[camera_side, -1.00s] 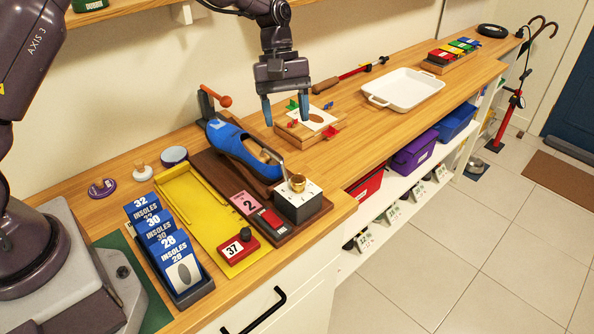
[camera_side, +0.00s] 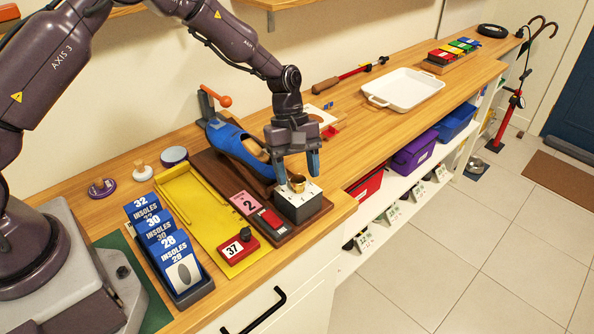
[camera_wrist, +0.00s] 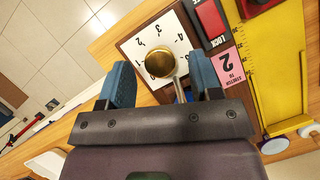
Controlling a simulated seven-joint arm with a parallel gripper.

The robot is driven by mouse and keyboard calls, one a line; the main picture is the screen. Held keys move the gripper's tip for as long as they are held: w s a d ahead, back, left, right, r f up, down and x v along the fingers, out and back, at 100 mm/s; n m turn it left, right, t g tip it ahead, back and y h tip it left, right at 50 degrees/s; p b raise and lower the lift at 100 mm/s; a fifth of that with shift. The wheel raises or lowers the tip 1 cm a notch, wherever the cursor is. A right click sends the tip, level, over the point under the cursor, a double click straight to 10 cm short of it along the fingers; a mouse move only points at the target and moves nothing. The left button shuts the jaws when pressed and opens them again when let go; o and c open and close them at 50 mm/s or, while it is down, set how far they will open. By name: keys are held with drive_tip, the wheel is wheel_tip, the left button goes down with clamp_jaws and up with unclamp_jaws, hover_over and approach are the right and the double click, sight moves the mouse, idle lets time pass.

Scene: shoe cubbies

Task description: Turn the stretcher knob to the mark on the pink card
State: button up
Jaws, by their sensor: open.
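The brass stretcher knob (camera_side: 296,181) sits on a box with a white numbered dial plate (camera_side: 311,192). In the wrist view the round knob (camera_wrist: 159,63) shows among the dial numbers. The pink card (camera_side: 244,203) reads 2 and lies left of the dial box; it also shows in the wrist view (camera_wrist: 228,67). The blue shoe (camera_side: 235,147) is on the stretcher behind the knob. My gripper (camera_side: 298,172) is open, with its blue fingertips just above the knob and on either side of it. Whether they touch it I cannot tell.
A red block marked 37 (camera_side: 238,247) is on the yellow tray (camera_side: 190,195). Insole boxes (camera_side: 170,245) stand at left. A white tray (camera_side: 405,88) is farther back.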

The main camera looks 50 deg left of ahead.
drive_tip(key=shift+d+f, duration=0.1)
drive_tip(key=shift+f, duration=0.2)
drive_tip(key=c, duration=0.9)
